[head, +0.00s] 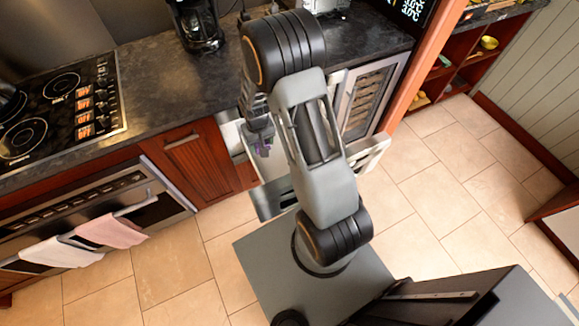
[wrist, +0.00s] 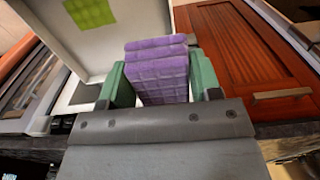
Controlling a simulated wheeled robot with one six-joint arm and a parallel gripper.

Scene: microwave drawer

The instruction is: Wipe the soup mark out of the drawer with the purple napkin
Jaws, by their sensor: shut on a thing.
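My gripper (wrist: 158,88) is shut on the purple napkin (wrist: 160,72), a folded, quilted block between green fingertips. In the head view, my gripper (head: 262,143) hangs over the open drawer, with a little purple showing at its tips. The drawer (head: 272,203) is pulled out below the counter, partly hidden behind my arm. In the wrist view, its white inside (wrist: 128,22) lies beyond the napkin. A yellow-green square patch, which looks like the soup mark (wrist: 90,12), is on that white surface. The napkin appears apart from the patch.
A red-brown cabinet door (head: 190,155) is left of the drawer. The dark counter (head: 170,85) runs behind, with a coffee maker (head: 196,25) on it. An oven with towels (head: 110,231) is at left. Tiled floor (head: 430,190) is clear at right.

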